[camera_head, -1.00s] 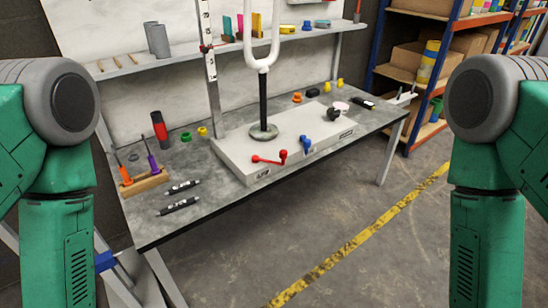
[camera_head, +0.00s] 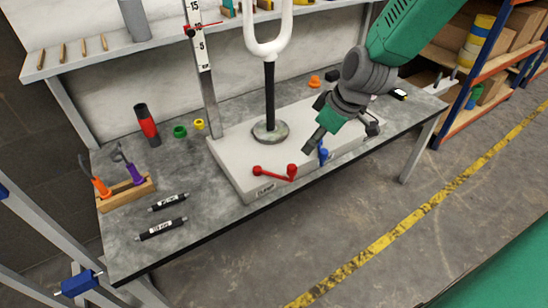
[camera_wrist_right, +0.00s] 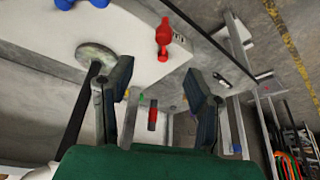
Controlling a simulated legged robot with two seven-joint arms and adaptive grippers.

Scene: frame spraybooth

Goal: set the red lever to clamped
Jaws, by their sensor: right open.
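The red lever (camera_head: 275,173) lies on the front edge of the white base block (camera_head: 232,160), its arm running left to right, with a dark label below its left end. In the right wrist view the red lever (camera_wrist_right: 163,38) shows beyond the fingertips, near a dark label. My right gripper (camera_head: 341,136) is open and empty, to the right of the red lever and above the block, close to the blue lever (camera_head: 322,154). Its two spread fingers also show in the right wrist view (camera_wrist_right: 159,85). My left gripper is out of view.
A black post with a white fork (camera_head: 270,90) rises from the block behind the lever. A tool rack (camera_head: 126,196), a red-and-black cylinder (camera_head: 147,126) and two black markers (camera_head: 161,228) lie left on the table. The table front is clear.

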